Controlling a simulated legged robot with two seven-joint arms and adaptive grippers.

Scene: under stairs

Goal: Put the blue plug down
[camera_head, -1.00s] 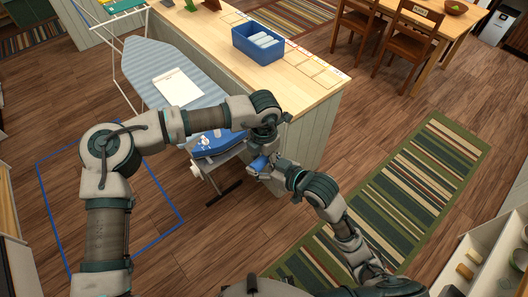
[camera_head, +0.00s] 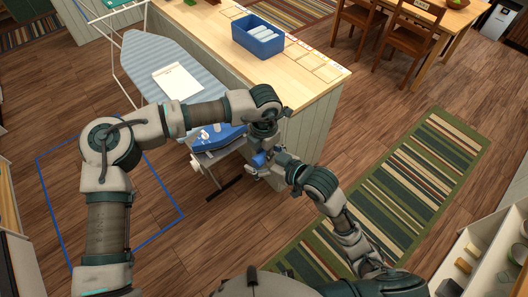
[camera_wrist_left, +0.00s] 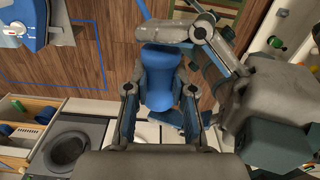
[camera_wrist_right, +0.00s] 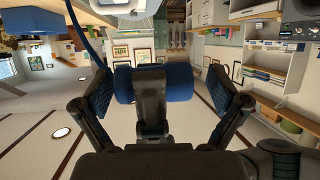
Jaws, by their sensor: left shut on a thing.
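The blue plug (camera_head: 258,160) is near the end of the worktop, above the floor. My left gripper (camera_head: 262,150) reaches down to it and is shut on it. My right gripper (camera_head: 268,168) is just below and right of the plug. In the right wrist view the plug (camera_wrist_right: 177,83) lies between the spread fingers of my right gripper (camera_wrist_right: 162,92), with gaps on both sides.
The wooden worktop (camera_head: 215,45) carries a blue bin (camera_head: 258,38) with white rolls, and its near corner is bare. A white sheet (camera_head: 177,82) lies on the ironing board. A blue outline (camera_head: 150,180) marks the floor at left. A striped rug (camera_head: 420,165) lies at right.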

